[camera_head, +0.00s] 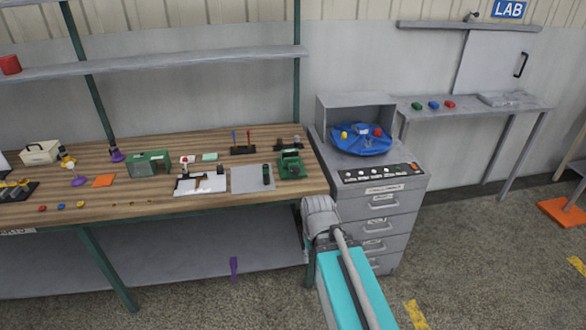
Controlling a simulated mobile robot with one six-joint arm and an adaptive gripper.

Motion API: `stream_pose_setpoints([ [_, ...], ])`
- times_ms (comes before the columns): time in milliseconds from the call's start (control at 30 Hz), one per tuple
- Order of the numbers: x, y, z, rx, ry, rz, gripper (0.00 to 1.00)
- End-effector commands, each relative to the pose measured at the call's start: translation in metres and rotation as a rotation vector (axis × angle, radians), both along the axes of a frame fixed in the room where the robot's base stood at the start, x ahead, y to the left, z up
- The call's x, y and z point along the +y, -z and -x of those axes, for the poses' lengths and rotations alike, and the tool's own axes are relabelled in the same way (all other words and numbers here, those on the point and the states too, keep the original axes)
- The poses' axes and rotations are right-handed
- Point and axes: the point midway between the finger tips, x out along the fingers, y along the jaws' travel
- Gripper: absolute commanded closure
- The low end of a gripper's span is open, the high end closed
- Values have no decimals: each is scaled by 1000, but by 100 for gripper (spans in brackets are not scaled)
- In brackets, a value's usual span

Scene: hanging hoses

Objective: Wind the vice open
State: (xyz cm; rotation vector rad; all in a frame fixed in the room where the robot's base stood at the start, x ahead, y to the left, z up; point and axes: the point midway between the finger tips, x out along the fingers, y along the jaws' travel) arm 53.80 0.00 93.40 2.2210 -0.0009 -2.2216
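A small dark green block-shaped device (291,166), which looks like the vice, stands near the right end of the wooden workbench (225,196). It is small in the picture, so I cannot make out its handle or how far apart its jaws are. My arm, with a teal link and a grey rounded joint, reaches up from the bottom edge to just in front of the bench's right corner. My gripper's fingers do not show. No part of my arm visibly touches the green device.
A grey mat (248,180) with a dark upright item lies left of the green device. A green box (149,164), a white board (201,185) and small parts are further left.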

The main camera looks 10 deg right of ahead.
Motion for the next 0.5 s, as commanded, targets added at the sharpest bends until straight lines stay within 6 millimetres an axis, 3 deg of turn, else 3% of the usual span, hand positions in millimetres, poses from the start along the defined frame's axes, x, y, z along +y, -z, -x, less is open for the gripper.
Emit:
stream_pose_setpoints([
  [33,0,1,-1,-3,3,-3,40],
  [233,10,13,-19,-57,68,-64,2],
  [367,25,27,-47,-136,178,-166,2],
  [500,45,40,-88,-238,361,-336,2],
])
